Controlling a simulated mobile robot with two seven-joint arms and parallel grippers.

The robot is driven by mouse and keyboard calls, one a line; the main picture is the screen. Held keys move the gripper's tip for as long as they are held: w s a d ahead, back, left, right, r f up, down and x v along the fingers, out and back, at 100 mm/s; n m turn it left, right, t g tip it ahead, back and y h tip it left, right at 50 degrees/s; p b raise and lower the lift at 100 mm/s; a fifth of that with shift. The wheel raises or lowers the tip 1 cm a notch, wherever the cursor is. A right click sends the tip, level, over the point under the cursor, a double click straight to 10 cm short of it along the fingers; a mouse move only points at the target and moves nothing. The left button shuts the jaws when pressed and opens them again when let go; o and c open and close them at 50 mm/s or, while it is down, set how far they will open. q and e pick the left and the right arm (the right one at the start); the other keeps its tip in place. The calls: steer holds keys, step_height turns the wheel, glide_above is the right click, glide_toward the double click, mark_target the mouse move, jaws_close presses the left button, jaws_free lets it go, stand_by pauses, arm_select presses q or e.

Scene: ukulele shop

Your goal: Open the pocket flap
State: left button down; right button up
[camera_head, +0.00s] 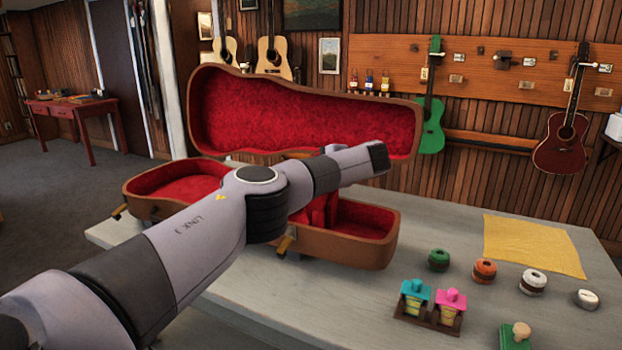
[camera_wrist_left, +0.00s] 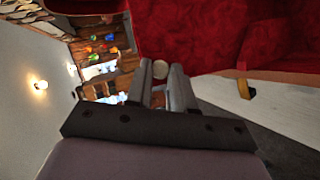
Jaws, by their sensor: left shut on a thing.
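The open instrument case (camera_head: 335,248) has a brown shell and red plush lining. Its lid (camera_head: 300,115) stands raised at the back. A red upright part (camera_head: 322,212) inside shows below my arm; I cannot tell whether it is the pocket flap. My left arm crosses in front of the case and hides much of its inside. What the knob is fixed to is unclear. My right gripper is out of view.
The case lies on a grey table (camera_head: 440,225). A yellow cloth (camera_head: 533,247), several small round items such as a green one (camera_head: 438,260), and a wooden stand (camera_head: 428,318) with teal and pink pieces are at the right. Table room between case and cloth is clear.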

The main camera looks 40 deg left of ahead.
arm_select(q)
steer(key=shift+w+d+f+m+y+b, duration=0.1)
steer(key=shift+w+d+m+y+b, duration=0.2)
steer(key=shift+d+y+b, duration=0.55)
steer(key=shift+w+d+f+m+y+b, duration=0.1)
steer(key=shift+w+d+m+y+b, duration=0.15)
steer(key=shift+d+y, duration=0.6)
steer(key=shift+w+d, duration=0.1)
steer(key=shift+d, duration=0.1)
steer(key=c, duration=1)
jaws_free()
steer(key=shift+f, duration=0.1)
steer(key=shift+s+d+r+b, duration=0.1)
steer(key=shift+d+r, duration=0.1)
steer(key=shift+d, duration=0.95)
steer(key=shift+s+d+r+b, duration=0.1)
steer(key=shift+d+r+b, duration=0.1)
steer(key=shift+d, duration=1)
steer(key=shift+s+d+r+b, duration=0.1)
steer(key=shift+d+r, duration=0.1)
steer(key=shift+d, duration=0.95)
steer(key=shift+w, duration=0.1)
